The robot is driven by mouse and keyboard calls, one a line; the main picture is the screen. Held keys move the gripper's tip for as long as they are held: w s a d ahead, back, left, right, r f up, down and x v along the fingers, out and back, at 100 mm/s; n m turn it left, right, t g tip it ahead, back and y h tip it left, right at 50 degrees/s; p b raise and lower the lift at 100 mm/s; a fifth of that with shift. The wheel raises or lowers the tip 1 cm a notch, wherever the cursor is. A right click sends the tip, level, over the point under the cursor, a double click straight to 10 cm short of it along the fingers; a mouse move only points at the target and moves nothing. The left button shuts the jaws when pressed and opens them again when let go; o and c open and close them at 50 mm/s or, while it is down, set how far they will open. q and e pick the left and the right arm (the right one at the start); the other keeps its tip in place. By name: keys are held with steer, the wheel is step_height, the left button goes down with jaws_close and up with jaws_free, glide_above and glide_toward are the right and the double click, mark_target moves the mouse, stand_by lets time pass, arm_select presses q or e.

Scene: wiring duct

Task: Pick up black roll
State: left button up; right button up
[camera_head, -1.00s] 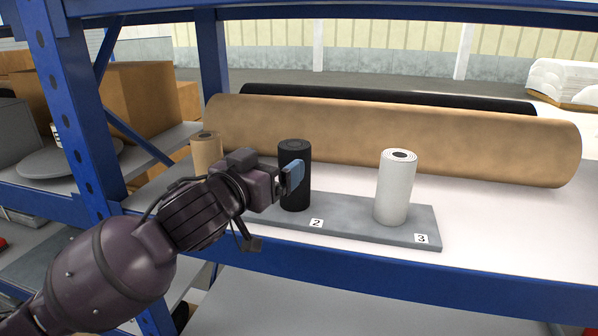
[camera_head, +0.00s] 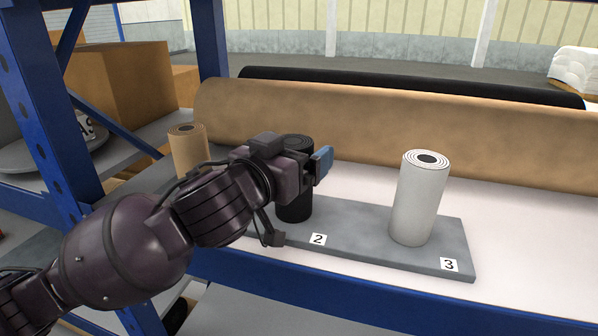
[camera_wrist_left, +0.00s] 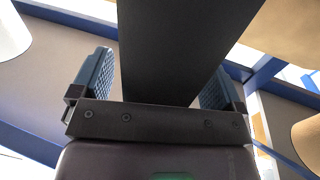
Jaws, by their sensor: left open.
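The black roll (camera_head: 295,208) stands upright on a grey board near the label 2, partly hidden behind my left gripper (camera_head: 318,168). In the left wrist view the black roll (camera_wrist_left: 188,45) stands between the two blue finger pads, with a visible gap on each side. My left gripper is open and around the roll, not closed on it. In the head view only one blue finger shows clearly; the other is hidden. My right gripper is not in view.
On the grey board (camera_head: 380,247), a white roll (camera_head: 418,200) stands to the right and a tan roll (camera_head: 189,152) to the left. A long brown roll (camera_head: 450,135) and a long black roll (camera_head: 400,87) lie behind. A blue shelf post (camera_head: 42,110) is at left.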

arm_select(q)
steer(key=shift+s+r, duration=0.1)
steer(key=shift+s, duration=0.05)
steer(key=shift+c, duration=0.6)
steer(key=c, duration=0.9)
